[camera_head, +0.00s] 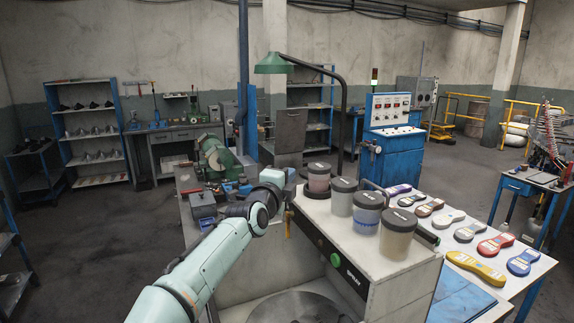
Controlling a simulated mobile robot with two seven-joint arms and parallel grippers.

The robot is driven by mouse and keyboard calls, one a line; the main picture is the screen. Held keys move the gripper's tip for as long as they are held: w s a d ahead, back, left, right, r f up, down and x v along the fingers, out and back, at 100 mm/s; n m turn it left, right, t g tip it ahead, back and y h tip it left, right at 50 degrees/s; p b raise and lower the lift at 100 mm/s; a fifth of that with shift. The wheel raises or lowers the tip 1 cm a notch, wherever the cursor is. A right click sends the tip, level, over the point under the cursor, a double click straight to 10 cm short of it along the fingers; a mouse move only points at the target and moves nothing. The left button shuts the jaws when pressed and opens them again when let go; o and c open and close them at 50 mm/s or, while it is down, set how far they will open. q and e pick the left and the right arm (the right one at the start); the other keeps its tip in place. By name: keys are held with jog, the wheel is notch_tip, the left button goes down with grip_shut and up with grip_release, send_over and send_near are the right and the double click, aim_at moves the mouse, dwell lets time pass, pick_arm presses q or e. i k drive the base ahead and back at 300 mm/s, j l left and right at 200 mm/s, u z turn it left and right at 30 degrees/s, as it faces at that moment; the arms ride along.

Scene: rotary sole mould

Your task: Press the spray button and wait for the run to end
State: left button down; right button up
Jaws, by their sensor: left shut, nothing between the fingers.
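The round green spray button (335,260) is on the dark strip along the front of the pale machine housing (395,275), beside white lettering that reads SPRAY. My left arm comes in from the lower left. Its gripper (288,230) points down at the left end of the housing, left of and apart from the button. It is shut, with nothing seen in it; the fingers are small and partly hidden. My right gripper is not in view. Whether the spray is running cannot be told.
Several lidded pots (367,212) stand on top of the housing. Several coloured soles (475,273) lie on the table at right. A blue control cabinet (390,135) stands behind. Floor at left is clear.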

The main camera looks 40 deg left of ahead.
aim_at(335, 259)
jog(key=k+l, duration=0.25)
jog(key=k, duration=0.25)
jog(key=k+l, duration=0.2)
jog(key=k, duration=0.25)
jog(key=k+l, duration=0.25)
jog(key=k, duration=0.25)
